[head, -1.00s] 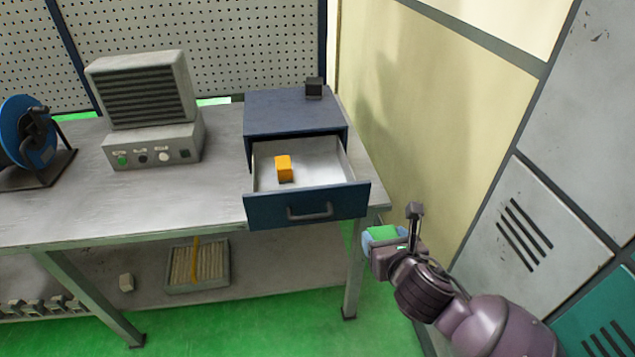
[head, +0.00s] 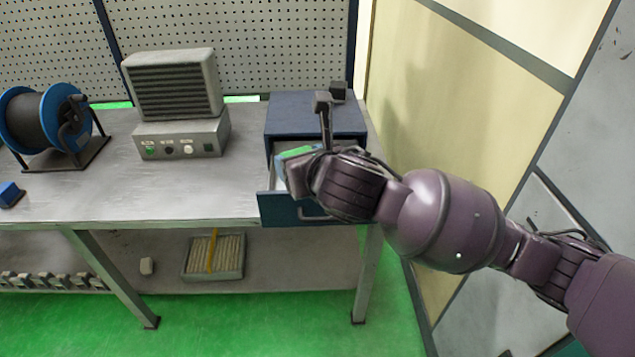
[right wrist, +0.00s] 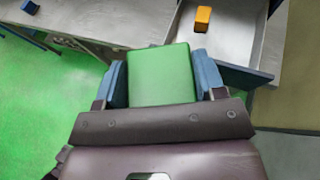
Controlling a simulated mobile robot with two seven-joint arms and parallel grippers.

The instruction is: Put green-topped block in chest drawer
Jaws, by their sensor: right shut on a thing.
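The green-topped block (head: 297,152) is held in my right gripper (head: 300,163). In the right wrist view the block's green top (right wrist: 160,75) sits between two blue-grey fingers, shut on both its sides. The blue chest (head: 312,112) stands at the right end of the workbench with its drawer (head: 280,210) pulled open. In the head view the block overlaps the drawer's opening. In the right wrist view the drawer (right wrist: 232,40) lies beyond and to the right of the block, with an orange block (right wrist: 202,18) inside. My gripper hides much of the drawer in the head view. My left gripper is not in view.
A grey slatted unit (head: 175,100) and a blue cable reel (head: 45,125) stand on the bench. A small blue block (head: 10,194) lies at the bench's left. A small dark object (head: 338,91) is on the chest. A yellow wall (head: 425,110) is close on the right.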

